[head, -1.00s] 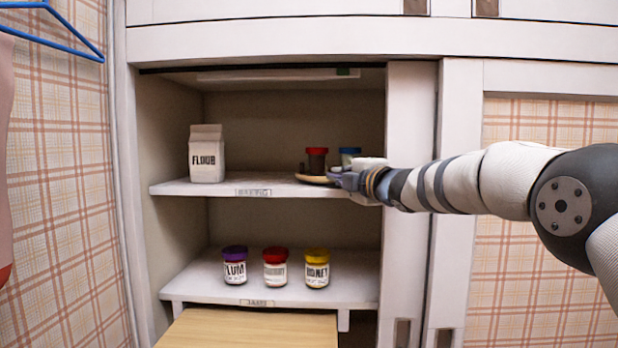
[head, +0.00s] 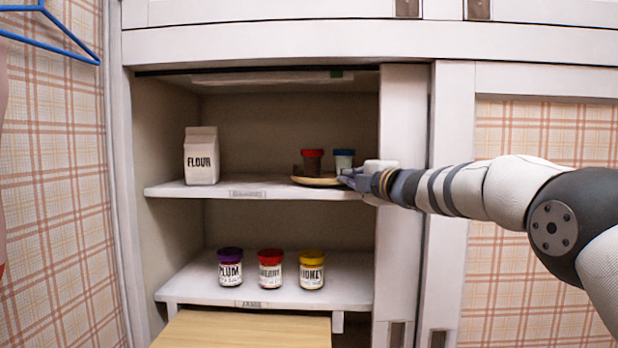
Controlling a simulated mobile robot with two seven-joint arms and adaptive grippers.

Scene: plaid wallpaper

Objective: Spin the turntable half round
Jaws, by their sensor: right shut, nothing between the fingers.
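The turntable (head: 312,182) is a round wooden disc on the right part of the upper shelf. A dark jar with a red lid (head: 313,163) and a jar with a blue lid (head: 344,160) stand upright on it. Something dark and low sits at its left side, too small to make out. My right gripper (head: 347,179) is shut and empty at the turntable's right front edge. It covers part of the rim, and I cannot tell whether it touches. My left gripper is not in view.
A flour carton (head: 201,156) stands left on the upper shelf (head: 247,190). Plum (head: 230,266), red-lidded (head: 270,268) and honey (head: 312,269) jars stand on the lower shelf. The cupboard's right upright (head: 402,250) is close by my right wrist. A wooden board (head: 245,330) lies below.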

